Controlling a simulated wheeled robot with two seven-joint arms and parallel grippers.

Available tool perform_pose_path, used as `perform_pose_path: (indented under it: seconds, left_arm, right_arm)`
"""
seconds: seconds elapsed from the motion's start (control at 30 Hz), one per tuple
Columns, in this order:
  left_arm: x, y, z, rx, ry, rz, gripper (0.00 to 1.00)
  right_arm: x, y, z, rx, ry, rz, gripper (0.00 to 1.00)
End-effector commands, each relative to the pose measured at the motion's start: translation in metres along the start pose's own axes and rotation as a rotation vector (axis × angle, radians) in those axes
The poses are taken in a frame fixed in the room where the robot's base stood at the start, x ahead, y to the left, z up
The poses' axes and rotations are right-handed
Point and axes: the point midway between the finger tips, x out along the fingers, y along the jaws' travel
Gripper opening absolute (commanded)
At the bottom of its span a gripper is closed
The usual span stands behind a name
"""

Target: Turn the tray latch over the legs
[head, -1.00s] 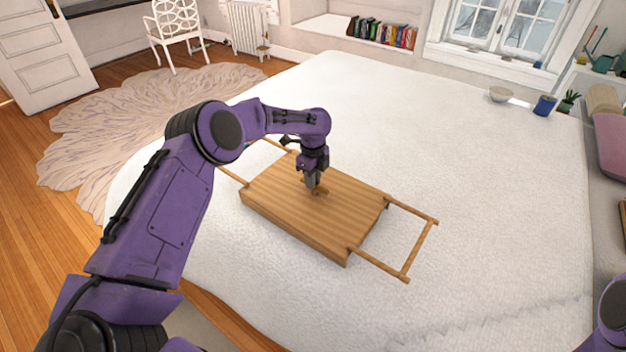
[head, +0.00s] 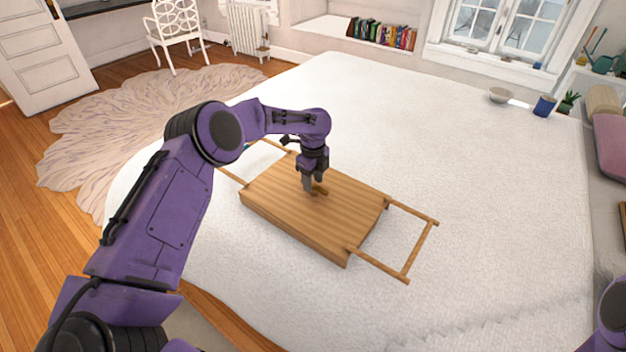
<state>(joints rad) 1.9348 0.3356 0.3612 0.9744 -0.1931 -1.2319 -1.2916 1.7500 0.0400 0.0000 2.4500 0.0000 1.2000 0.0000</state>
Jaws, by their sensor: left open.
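The wooden tray (head: 287,220) lies upside down on the white bed, its flat striped underside up. One folding leg frame (head: 421,251) extends beyond its right end, and another (head: 233,175) extends beyond its left end. A small wooden latch (head: 320,189) sits near the middle of the underside. My left gripper (head: 313,187) points down at the latch, with its fingers open around or right beside it; the exact contact is hidden. My right gripper is out of view; only a bit of my right arm shows at the lower right edge.
The white bed (head: 480,180) is clear around the tray. A bowl (head: 500,95), a blue mug (head: 544,105) and a small plant (head: 568,101) stand at its far right edge. Books (head: 382,33) line the window ledge. A white chair (head: 178,30) stands far left.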

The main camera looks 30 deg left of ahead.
Motion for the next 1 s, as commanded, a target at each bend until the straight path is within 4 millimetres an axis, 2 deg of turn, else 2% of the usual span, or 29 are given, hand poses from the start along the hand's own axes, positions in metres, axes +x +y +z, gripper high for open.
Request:
perform_pose_path:
  seconds: [0.17, 0.4, 0.5, 0.63, 1.0]
  left_arm:
    - [-0.030, -0.001, 0.000, -0.001, 0.000, -0.006, 0.45]
    - [-0.085, -0.001, 0.000, 0.000, 0.000, -0.004, 0.45]
    - [-0.098, 0.000, 0.000, 0.001, -0.001, -0.002, 0.45]
    - [-0.104, 0.000, 0.000, 0.000, 0.000, -0.001, 0.45]
    - [-0.104, 0.000, 0.000, 0.000, 0.000, 0.000, 0.45]
  right_arm:
    - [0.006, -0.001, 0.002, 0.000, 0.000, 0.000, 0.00]
    - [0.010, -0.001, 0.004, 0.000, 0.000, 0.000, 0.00]
    - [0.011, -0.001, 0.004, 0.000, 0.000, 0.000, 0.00]
    - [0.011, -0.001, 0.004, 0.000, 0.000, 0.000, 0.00]
    - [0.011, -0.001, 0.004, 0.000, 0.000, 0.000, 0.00]
